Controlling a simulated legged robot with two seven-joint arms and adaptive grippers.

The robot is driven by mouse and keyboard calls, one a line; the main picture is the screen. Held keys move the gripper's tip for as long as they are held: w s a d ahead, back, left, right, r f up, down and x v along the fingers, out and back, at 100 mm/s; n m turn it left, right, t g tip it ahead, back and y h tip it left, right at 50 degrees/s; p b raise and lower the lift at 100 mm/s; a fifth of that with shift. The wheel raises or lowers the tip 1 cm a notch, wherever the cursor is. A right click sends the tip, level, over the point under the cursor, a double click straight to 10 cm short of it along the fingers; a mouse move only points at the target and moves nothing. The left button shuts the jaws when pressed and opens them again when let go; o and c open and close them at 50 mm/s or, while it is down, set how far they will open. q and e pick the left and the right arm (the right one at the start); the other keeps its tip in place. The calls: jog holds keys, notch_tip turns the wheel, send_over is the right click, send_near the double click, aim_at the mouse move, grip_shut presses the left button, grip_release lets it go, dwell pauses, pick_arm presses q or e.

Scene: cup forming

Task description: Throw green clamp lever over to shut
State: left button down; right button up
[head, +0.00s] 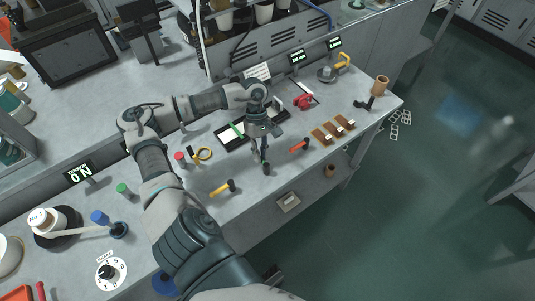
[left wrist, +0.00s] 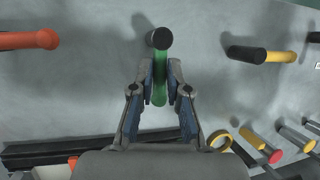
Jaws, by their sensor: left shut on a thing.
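The green clamp lever (left wrist: 159,88) stands between the fingers of my left gripper (left wrist: 160,84) in the left wrist view. Its black round end (left wrist: 159,38) sticks out past the fingertips. In the head view my left gripper (head: 264,147) points down at the bench, shut on the lever, whose dark end (head: 266,169) shows below it. The lever's base and most of its green part are hidden by the gripper in the head view. My right gripper is not in view.
A red-handled lever (head: 299,145) and a yellow-handled lever (head: 222,188) flank the green one along the bench front (head: 258,196). A yellow ring (head: 205,153) lies behind. Brown blocks (head: 333,130) sit to the right. The bench edge drops to open floor.

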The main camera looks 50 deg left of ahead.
pick_arm(q)
jog(key=shift+w+a+r, duration=0.2)
jog(key=shift+a+r, duration=0.05)
jog(key=shift+a, duration=0.05)
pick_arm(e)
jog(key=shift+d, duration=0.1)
pick_arm(q)
jog(key=c, duration=1.3)
grip_release()
jog(key=shift+o, duration=0.7)
jog(key=shift+a+f, duration=0.3)
jog(key=shift+r, duration=0.25)
jog(key=v, duration=1.1)
jog(key=shift+a, duration=0.4)
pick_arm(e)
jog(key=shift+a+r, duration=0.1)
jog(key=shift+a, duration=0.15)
pick_arm(q)
jog(key=shift+w+d+r, duration=0.1)
jog(key=shift+d+r, duration=0.05)
jog(key=shift+d, duration=0.05)
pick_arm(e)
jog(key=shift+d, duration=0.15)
